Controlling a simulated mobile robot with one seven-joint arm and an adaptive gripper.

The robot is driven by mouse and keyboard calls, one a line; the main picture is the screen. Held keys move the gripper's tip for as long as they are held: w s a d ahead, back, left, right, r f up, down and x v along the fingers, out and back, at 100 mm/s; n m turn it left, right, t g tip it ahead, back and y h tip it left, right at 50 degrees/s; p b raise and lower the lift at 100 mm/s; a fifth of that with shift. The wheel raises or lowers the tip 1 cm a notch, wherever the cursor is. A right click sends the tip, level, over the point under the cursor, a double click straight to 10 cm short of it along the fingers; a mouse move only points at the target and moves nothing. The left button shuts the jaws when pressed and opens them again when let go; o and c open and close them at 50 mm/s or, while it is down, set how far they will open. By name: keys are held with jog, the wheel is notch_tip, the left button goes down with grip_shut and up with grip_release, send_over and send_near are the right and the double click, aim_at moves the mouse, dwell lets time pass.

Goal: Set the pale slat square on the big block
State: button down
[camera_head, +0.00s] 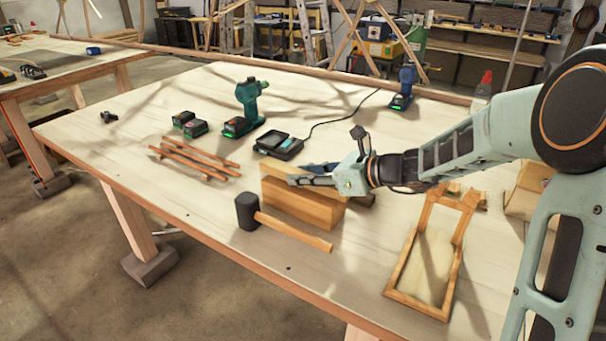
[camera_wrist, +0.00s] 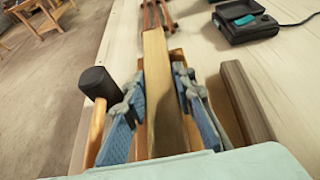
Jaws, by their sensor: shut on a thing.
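The pale slat (camera_wrist: 154,55) is between the two blue-padded fingers of my gripper (camera_wrist: 158,85), which is shut on it. In the head view my gripper (camera_head: 300,176) is over the top of the big wooden block (camera_head: 308,208). The slat's left end (camera_head: 268,171) shows at the block's far upper edge. The slat runs roughly lengthwise along the block, which also shows beneath it in the wrist view (camera_wrist: 177,56). My fingers hide much of the slat and block top, so I cannot tell whether the slat touches the block.
A black-headed mallet (camera_head: 247,212) lies close in front of the block. A dark brown bar (camera_wrist: 246,100) lies behind it. Reddish laths (camera_head: 195,158) lie left, a charger (camera_head: 279,144) and drill (camera_head: 248,105) behind, a wooden frame (camera_head: 395,285) right. The front-left table is clear.

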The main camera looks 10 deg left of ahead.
jog(key=shift+f, duration=0.25)
jog(key=c, duration=1.5)
grip_release()
jog(key=shift+c, duration=0.2)
jog(key=shift+d, duration=0.1)
